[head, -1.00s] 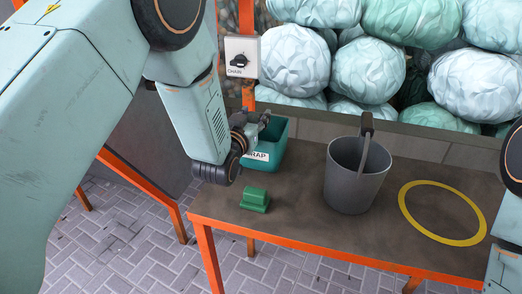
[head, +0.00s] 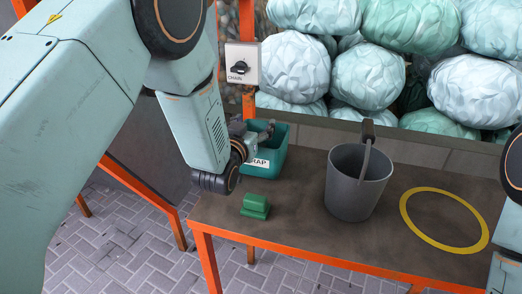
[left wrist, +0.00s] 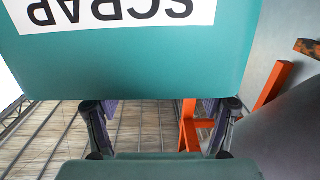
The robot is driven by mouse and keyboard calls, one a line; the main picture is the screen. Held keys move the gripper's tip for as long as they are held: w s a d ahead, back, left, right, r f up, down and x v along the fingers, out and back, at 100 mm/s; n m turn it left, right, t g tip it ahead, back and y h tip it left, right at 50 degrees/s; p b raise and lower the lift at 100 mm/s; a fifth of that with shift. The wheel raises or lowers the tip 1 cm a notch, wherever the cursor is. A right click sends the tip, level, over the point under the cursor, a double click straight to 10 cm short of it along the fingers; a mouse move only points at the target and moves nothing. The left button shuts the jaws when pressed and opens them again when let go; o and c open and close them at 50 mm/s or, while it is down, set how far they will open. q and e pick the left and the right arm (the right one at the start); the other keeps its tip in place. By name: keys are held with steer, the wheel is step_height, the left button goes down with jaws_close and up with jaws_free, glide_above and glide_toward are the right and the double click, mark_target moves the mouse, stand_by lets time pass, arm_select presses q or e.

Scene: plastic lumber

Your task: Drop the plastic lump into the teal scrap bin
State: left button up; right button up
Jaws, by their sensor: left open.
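The plastic lump (head: 256,206) is a small green stepped block lying on the table, in front of the teal scrap bin. The bin (head: 271,158) stands at the table's back left, its white label partly hidden by my left wrist. My left gripper (head: 262,131) is by the bin's upper left part, apart from the lump. In the left wrist view the bin's labelled wall (left wrist: 130,65) fills the top, upside down, and my open left gripper (left wrist: 162,125) shows empty below it. Whether it touches the bin I cannot tell. My right gripper is out of view.
A grey bucket (head: 356,185) with an upright handle stands right of the lump on the brown table (head: 300,225). A yellow ring (head: 444,220) lies farther right. A switch box marked CHAIN (head: 242,64) is on an orange post. Wrapped bales (head: 370,78) are piled behind.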

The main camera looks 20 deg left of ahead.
arm_select(q)
steer(key=s, duration=1.1)
steer(key=shift+s+a+r, duration=0.15)
steer(key=shift+s+r, duration=0.15)
steer(key=shift+r, duration=0.05)
